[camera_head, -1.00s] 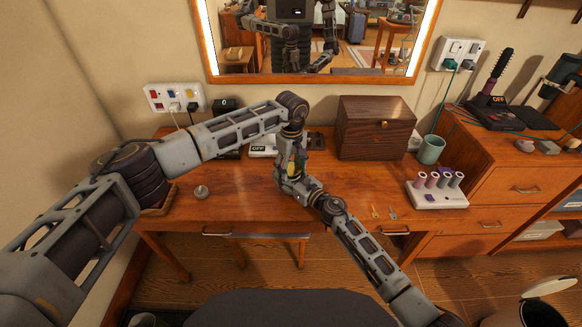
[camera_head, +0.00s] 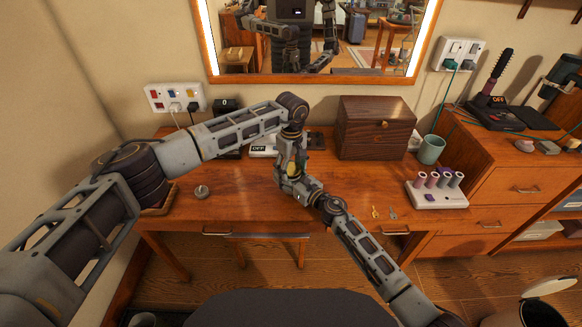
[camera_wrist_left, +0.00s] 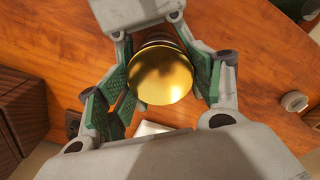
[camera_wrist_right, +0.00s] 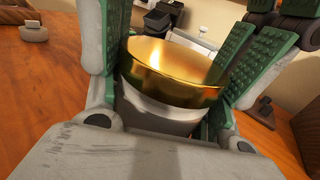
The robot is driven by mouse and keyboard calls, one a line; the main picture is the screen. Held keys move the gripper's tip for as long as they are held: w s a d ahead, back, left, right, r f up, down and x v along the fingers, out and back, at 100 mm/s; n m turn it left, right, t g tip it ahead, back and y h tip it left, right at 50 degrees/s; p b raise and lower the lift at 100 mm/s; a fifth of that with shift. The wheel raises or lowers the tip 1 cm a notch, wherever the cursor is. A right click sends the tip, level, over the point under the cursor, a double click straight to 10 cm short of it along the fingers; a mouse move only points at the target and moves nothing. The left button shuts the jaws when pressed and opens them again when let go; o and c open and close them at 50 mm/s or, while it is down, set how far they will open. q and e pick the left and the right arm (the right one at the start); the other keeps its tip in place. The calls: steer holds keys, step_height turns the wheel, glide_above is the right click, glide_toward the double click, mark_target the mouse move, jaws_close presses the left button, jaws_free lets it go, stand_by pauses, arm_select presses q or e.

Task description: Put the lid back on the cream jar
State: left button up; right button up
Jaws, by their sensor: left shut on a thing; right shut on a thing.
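The gold lid (camera_wrist_left: 163,75) is between the green finger pads of my left gripper (camera_wrist_left: 160,92), which is shut on it. In the right wrist view the lid (camera_wrist_right: 172,70) sits over the top of the pale cream jar (camera_wrist_right: 155,111), covering its mouth. I cannot tell whether it is fully seated. My right gripper (camera_wrist_right: 168,95) is shut on the jar body from the side. In the head view both hands meet above the desk, with my left gripper (camera_head: 291,160) coming from above; the fingers mostly hide the jar and lid.
A small round grey object (camera_head: 201,191) stands on the desk (camera_head: 235,205) at left. Keys (camera_head: 376,212) lie near the front edge.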

arm_select(q)
steer(key=o, duration=0.3)
steer(key=shift+a+f, duration=0.2)
steer(key=shift+f, duration=0.3)
steer(key=shift+a+f, duration=0.15)
steer(key=shift+f, duration=0.35)
arm_select(e)
steer(key=shift+a+r, duration=0.2)
steer(key=shift+r, duration=0.35)
arm_select(q)
steer(key=o, duration=0.8)
steer(key=shift+o, duration=1)
steer(key=shift+w, duration=0.15)
arm_select(e)
steer(key=shift+w+d+f, duration=0.1)
steer(key=shift+w, duration=0.15)
arm_select(q)
steer(key=shift+d, duration=0.1)
steer(key=shift+d+r, duration=0.15)
steer(key=shift+r, duration=0.15)
arm_select(e)
steer(key=shift+f, duration=0.1)
arm_select(q)
steer(key=shift+r, duration=2)
arm_select(e)
steer(key=shift+s+f, duration=0.1)
arm_select(q)
steer(key=c, duration=1.7)
steer(key=shift+f, duration=0.65)
